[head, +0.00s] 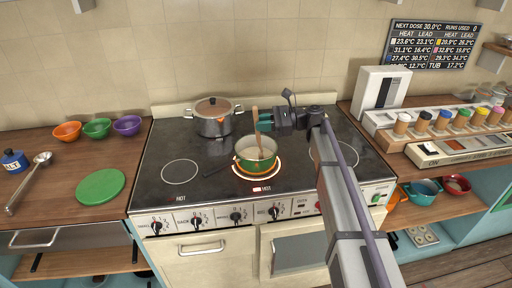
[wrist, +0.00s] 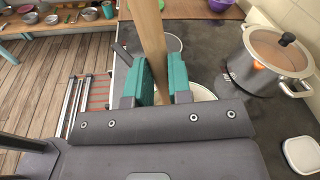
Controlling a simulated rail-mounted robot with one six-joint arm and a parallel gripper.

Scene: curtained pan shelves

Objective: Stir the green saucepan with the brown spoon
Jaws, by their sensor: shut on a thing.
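The green saucepan (head: 246,160) stands on the front middle burner of the stove, with its dark handle pointing left. The ring under it glows orange. The brown spoon (head: 256,135) stands nearly upright with its lower end inside the saucepan. My gripper (head: 265,121) is shut on the spoon's upper handle, above the saucepan. In the wrist view, the spoon's shaft (wrist: 153,45) passes between the teal fingers (wrist: 162,80). The saucepan is mostly hidden behind my gripper there, and the spoon's lower end is hidden.
A lidded steel pot (head: 213,118) stands behind and left of the saucepan; it also shows in the wrist view (wrist: 272,60). A green disc (head: 100,186), several bowls (head: 97,128) and a ladle (head: 28,182) are on the left counter. Jars (head: 440,121) stand at right.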

